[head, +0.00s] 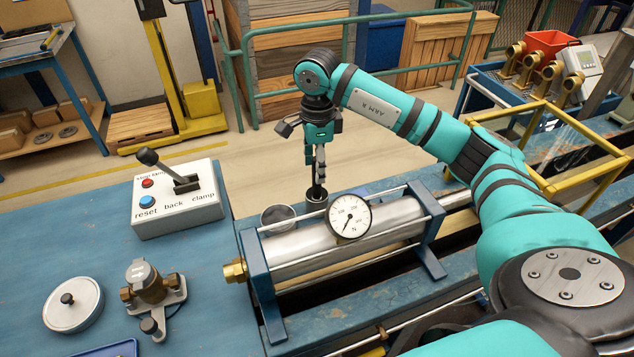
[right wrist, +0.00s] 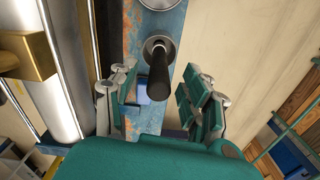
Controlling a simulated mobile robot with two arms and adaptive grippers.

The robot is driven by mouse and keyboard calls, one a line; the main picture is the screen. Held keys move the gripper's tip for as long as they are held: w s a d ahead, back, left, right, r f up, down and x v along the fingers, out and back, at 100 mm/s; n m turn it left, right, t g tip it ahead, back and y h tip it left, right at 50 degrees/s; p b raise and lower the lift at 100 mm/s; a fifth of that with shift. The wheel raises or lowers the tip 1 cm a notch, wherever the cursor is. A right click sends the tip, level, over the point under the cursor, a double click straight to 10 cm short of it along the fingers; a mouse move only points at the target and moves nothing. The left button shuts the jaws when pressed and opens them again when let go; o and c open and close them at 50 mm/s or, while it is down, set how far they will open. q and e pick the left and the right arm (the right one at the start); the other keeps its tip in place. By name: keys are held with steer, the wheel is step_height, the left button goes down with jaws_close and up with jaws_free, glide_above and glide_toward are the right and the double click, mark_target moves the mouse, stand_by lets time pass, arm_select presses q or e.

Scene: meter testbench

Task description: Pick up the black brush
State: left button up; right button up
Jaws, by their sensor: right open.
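The black brush stands upright in a small metal cup on the bench edge, behind the steel cylinder. Its dark handle (head: 317,172) shows in the head view just below my right gripper (head: 318,158), which points down over it. In the right wrist view the black brush (right wrist: 158,76) rises from the round cup (right wrist: 153,45) between the two spread fingers of my right gripper (right wrist: 158,90). Gaps show on both sides of the handle, so the gripper is open and holds nothing. The brush's lower end is hidden in the cup. My left gripper is out of view.
The steel cylinder (head: 300,247) with a dial gauge (head: 349,216) lies close in front of the cup. Another round cup (head: 278,217) stands to its left. A control box (head: 178,205) with a lever, a brass meter (head: 147,285) and a round lid (head: 73,305) are on the left bench.

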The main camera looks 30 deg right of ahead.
mark_target(316, 197)
step_height(316, 197, down, 5)
steer(key=shift+r+p, duration=0.1)
steer(key=shift+p, duration=1.15)
steer(key=shift+f, duration=0.3)
steer(key=shift+a, duration=0.1)
jaws_close()
